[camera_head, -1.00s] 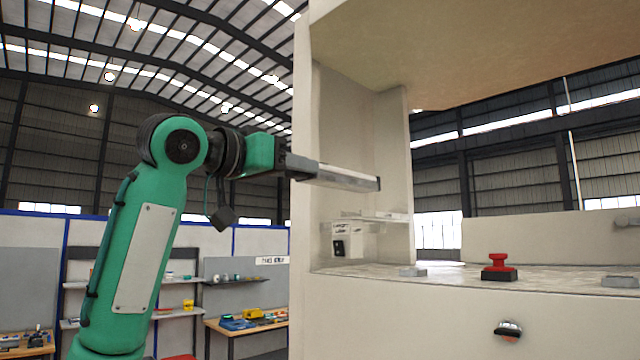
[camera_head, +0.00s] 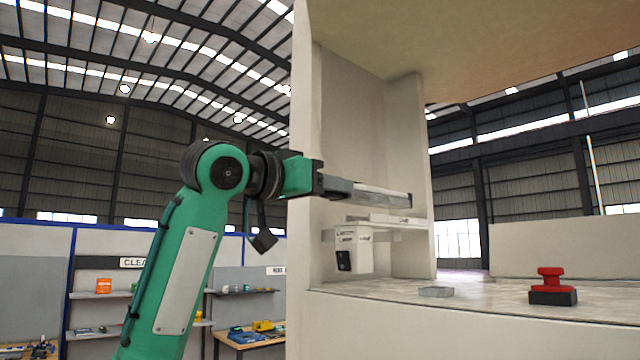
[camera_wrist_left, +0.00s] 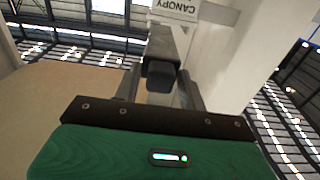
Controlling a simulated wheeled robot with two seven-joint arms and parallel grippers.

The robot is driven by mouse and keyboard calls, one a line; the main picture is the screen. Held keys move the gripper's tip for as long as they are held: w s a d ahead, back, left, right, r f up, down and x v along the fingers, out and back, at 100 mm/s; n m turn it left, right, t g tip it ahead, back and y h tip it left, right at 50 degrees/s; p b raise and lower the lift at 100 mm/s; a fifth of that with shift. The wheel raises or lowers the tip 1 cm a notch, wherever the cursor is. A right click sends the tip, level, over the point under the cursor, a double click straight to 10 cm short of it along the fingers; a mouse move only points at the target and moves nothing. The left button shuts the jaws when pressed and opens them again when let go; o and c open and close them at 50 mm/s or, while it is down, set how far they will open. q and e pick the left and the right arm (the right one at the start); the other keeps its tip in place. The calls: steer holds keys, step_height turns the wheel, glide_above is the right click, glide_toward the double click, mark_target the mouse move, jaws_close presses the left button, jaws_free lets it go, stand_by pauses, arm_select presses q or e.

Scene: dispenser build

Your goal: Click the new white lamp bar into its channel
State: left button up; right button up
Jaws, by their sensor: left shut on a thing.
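My left gripper (camera_head: 335,187) reaches in from the left and is shut on the end of the lamp bar (camera_head: 380,196). The bar is long and pale grey-white with a dark far end, and it points right into the cabinet recess. It lies nearly level, slightly tilted down to the right, just above a pale ledge (camera_head: 408,225) in the head view. I cannot tell whether they touch, or which part is the channel. In the left wrist view the bar (camera_wrist_left: 162,60) runs away between the fingers, its near end dark. My right gripper is not in view.
A white box (camera_head: 352,252) with a black switch hangs below the ledge. A label reading CANOPY (camera_wrist_left: 177,9) shows in the wrist view. The cabinet's side wall and roof enclose the recess. On the counter stand a small grey block (camera_head: 435,292) and a red-knobbed black base (camera_head: 552,287).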

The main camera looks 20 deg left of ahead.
arm_select(q)
steer(key=w+f, duration=0.1)
steer(key=w+d+f+b, duration=0.1)
steer(key=w+f, duration=0.1)
steer(key=shift+w+d+f, duration=0.15)
steer(key=shift+d+f, duration=0.1)
steer(key=shift+f, duration=0.05)
steer(key=shift+w+d+r, duration=0.1)
steer(key=shift+r, duration=0.1)
steer(key=shift+w+d, duration=0.15)
steer(key=shift+w, duration=0.05)
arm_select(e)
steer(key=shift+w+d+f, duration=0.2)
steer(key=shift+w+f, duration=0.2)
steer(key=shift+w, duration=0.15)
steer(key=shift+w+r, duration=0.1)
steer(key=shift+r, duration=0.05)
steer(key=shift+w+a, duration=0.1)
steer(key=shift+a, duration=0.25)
arm_select(q)
steer(key=shift+w+d+p, duration=0.1)
steer(key=shift+p, duration=0.25)
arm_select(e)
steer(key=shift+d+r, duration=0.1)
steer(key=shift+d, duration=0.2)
